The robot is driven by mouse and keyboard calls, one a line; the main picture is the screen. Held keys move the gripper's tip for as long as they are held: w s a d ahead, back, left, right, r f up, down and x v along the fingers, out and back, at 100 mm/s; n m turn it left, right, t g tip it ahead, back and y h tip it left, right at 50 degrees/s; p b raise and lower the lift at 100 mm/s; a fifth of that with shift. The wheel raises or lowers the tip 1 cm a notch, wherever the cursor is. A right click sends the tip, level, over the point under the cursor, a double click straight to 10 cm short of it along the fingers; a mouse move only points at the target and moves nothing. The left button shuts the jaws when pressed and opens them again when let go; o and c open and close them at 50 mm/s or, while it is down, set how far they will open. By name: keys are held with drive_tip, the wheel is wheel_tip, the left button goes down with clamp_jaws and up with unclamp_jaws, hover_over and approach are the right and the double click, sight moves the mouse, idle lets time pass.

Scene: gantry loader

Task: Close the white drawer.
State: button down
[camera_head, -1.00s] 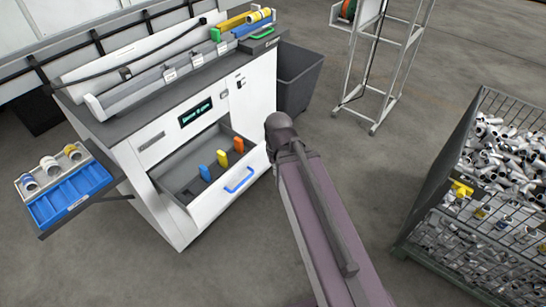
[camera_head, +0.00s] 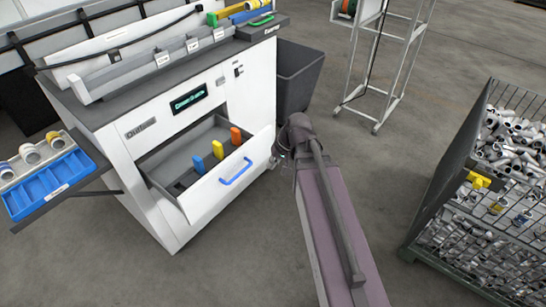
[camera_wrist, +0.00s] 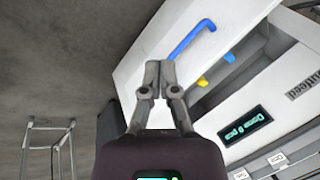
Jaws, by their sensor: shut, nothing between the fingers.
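The white drawer (camera_head: 206,199) is pulled out of the white machine, with a blue handle (camera_head: 236,173) on its front. Blue, yellow and orange pieces stand inside it. In the wrist view the drawer front (camera_wrist: 150,40) and its handle (camera_wrist: 190,40) lie just beyond my fingertips. My gripper (camera_wrist: 160,75) is shut and empty there. In the head view my gripper (camera_head: 280,158) is small and partly hidden by my arm, near the drawer front's right end. I cannot tell whether it touches the drawer.
The machine (camera_head: 150,150) has a dark top and a lit display. A blue tray (camera_head: 48,184) sticks out at its left. A dark bin (camera_head: 299,72) stands behind at the right. A wire crate of metal parts (camera_head: 440,180) is at the right, with open floor before it.

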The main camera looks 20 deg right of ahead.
drive_tip(key=w+d+f+m+t+y+b, duration=0.35)
drive_tip(key=w+f+b, duration=0.35)
drive_tip(key=b, duration=0.6)
drive_tip(key=w+d+f+m+t+y+b, duration=0.25)
drive_tip(key=w+d+f+t+b, duration=0.2)
drive_tip(key=f+b, duration=0.6)
drive_tip(key=w+d+f+m+t+b, duration=0.2)
drive_tip(key=w+d+m+t+b, duration=0.1)
drive_tip(key=d+b, duration=0.5)
drive_tip(key=t+b, duration=0.1)
drive_tip(key=b, duration=0.2)
drive_tip(key=shift+w+d+t+b, duration=0.2)
drive_tip(key=shift+d+t+b, duration=0.1)
drive_tip(key=shift+d, duration=0.1)
drive_tip(key=shift+w+a, duration=0.1)
drive_tip(key=x, duration=1.3)
drive_tip(key=shift+w+a, duration=0.25)
drive_tip(key=shift+a, duration=0.1)
